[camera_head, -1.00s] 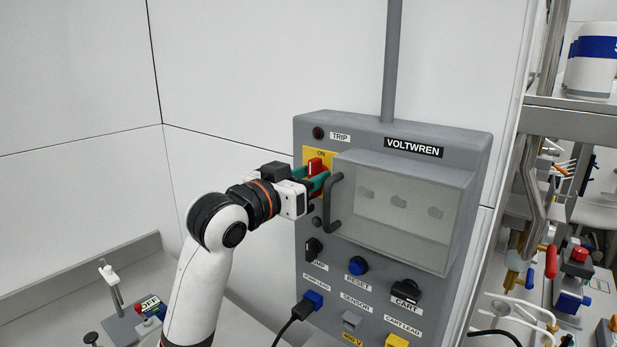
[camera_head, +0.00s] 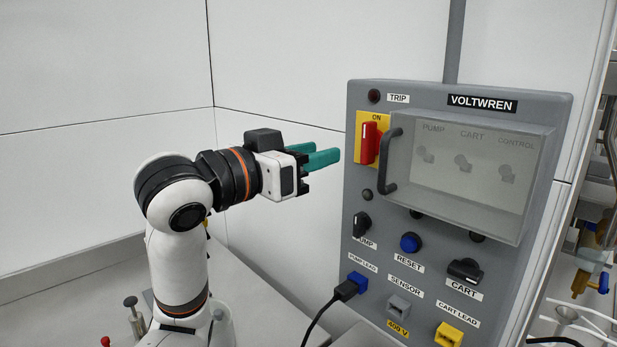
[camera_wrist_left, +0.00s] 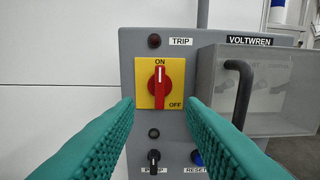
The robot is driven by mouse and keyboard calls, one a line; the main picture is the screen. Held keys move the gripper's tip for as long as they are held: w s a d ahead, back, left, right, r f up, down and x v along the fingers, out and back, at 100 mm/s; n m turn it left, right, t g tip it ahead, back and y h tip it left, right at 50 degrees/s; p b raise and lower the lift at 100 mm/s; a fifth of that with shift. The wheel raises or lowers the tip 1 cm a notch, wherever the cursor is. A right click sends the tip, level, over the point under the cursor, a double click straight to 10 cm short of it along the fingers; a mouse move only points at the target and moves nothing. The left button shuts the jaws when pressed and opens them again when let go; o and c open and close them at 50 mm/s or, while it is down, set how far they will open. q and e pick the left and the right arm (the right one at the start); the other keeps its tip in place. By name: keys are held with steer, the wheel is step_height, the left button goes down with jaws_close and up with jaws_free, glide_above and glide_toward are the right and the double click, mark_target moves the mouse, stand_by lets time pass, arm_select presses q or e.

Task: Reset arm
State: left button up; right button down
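My left gripper (camera_head: 318,160) has green fingers and hangs in the air just left of the grey VOLTWREN control panel (camera_head: 350,225). Its fingers are apart with nothing between them, as the left wrist view (camera_wrist_left: 160,115) shows. The red rotary switch (camera_head: 369,142) on its yellow plate is in front of the fingers and clear of them. In the left wrist view the switch handle (camera_wrist_left: 160,82) stands upright, pointing to ON. My right gripper is not in view.
A clear cover (camera_head: 465,185) with a dark handle (camera_head: 390,162) sticks out from the panel. Below are a PUMP knob (camera_head: 362,224), a blue RESET button (camera_head: 410,242), a CART knob (camera_head: 465,270) and a plugged pump lead (camera_head: 347,290). Room left of the arm is free.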

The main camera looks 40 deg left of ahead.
arm_select(q)
steer(key=shift+s, duration=0.4)
